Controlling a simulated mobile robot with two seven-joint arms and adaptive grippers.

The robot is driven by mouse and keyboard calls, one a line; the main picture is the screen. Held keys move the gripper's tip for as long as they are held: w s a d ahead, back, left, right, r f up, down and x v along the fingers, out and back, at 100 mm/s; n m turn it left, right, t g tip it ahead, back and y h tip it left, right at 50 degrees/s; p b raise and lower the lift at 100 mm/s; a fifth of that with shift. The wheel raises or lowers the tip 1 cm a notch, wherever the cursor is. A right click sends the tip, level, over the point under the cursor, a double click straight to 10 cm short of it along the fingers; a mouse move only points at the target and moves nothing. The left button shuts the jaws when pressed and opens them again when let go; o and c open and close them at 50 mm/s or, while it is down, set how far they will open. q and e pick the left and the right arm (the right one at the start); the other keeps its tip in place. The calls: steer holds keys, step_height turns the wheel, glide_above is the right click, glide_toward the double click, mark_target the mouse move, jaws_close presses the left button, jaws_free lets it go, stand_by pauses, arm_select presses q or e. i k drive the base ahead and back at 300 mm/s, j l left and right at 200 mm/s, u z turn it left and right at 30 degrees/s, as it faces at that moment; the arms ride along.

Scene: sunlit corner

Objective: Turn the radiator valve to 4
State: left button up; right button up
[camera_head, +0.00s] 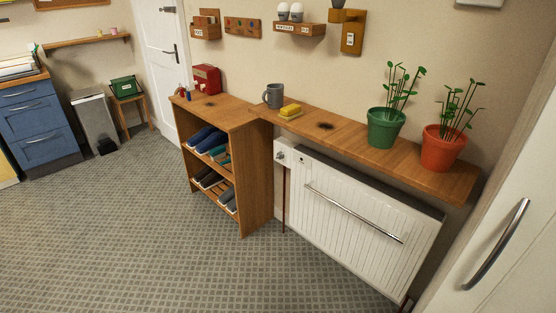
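A white radiator (350,222) with a horizontal rail (352,212) across its front hangs on the wall under a wooden shelf. The radiator valve (281,156) is a small round knob at its upper left end, above a thin dark pipe. It is too small here to read any number or setting on it. Neither of my grippers shows in the head view.
A wooden shoe rack (255,185) stands left of the valve. The shelf (345,137) above holds a grey mug (273,96), a yellow sponge (290,109), a green pot (385,128) and an orange pot (441,148). The tiled floor (190,260) in front is clear.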

mark_target(280, 155)
steer(key=z, duration=0.65)
steer(key=i+j+z, duration=0.1)
steer(key=j+z, duration=0.35)
steer(key=z, duration=0.25)
steer(key=j+z, duration=0.65)
steer(key=j, duration=0.15)
steer(key=j+z, duration=0.25)
steer(key=j, duration=0.2)
steer(key=k+j+z, duration=0.1)
steer(key=j, duration=0.2)
steer(key=k+j, duration=0.1)
steer(key=j, duration=0.25)
steer(key=k+j+z, duration=0.15)
steer(key=j, duration=0.15)
steer(key=k+j, duration=0.1)
steer(key=j, duration=0.35)
steer(key=k+j, duration=0.15)
steer(key=j, duration=0.25)
steer(key=k+j, duration=0.1)
steer(key=j, duration=0.35)
steer(key=k+j, duration=0.15)
steer(key=j, duration=0.3)
steer(key=i+z, duration=0.05)
